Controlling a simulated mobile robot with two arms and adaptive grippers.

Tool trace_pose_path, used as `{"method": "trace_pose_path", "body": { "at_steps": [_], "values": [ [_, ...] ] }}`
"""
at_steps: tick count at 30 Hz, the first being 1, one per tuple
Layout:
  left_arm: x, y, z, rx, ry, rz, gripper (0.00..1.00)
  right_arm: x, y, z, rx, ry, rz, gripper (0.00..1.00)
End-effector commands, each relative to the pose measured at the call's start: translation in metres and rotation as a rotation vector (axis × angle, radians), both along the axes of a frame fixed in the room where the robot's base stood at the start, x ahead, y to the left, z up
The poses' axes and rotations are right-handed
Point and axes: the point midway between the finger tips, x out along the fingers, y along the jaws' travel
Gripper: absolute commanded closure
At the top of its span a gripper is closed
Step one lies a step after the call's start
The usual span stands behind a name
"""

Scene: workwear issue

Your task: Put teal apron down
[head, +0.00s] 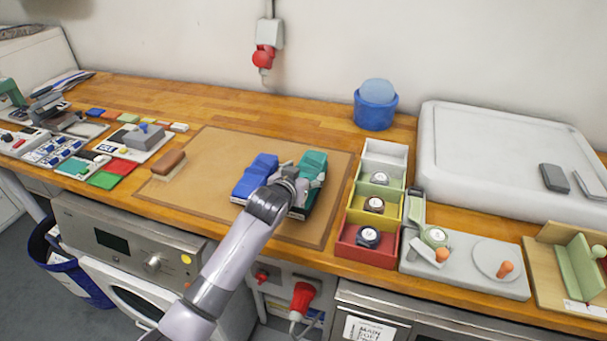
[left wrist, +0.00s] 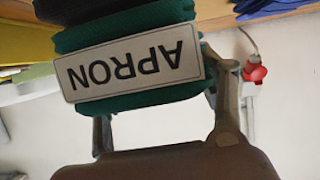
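The teal apron (head: 314,162) is a folded bundle over the right part of the brown board (head: 225,140), just right of a folded blue bundle (head: 254,174). My left gripper (head: 298,184) is at the apron. In the left wrist view the teal apron (left wrist: 130,103) sits between the two fingers (left wrist: 165,105), its white APRON label upside down, and the fingers appear closed on its sides. The gripper and arm hide part of the apron in the head view. I cannot tell whether its underside touches the board. My right gripper is not in view.
A brown-handled brush (head: 168,162) lies on the board's left side. A row of coloured bins (head: 352,234) stands right of the board, with a blue tub (head: 375,108) behind. The board's back and front-left are clear. Small goods crowd the counter's left end.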

Motion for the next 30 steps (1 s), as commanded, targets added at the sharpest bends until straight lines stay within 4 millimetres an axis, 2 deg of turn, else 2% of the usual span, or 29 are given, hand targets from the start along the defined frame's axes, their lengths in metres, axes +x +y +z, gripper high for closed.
{"method": "trace_pose_path", "body": {
  "at_steps": [6, 17, 23, 30],
  "values": [
    [0.000, 0.000, 0.000, 0.000, 0.000, 0.000, 0.20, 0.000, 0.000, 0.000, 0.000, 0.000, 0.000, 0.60],
    [-0.001, 0.000, 0.002, 0.000, 0.000, 0.000, 0.20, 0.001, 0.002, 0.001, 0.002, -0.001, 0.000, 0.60],
    [-0.018, 0.007, 0.009, -0.001, -0.002, 0.000, 0.20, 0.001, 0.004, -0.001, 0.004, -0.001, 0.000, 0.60],
    [-0.057, 0.020, 0.026, -0.001, -0.001, 0.000, 0.20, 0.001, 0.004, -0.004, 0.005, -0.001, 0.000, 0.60]
  ]
}}
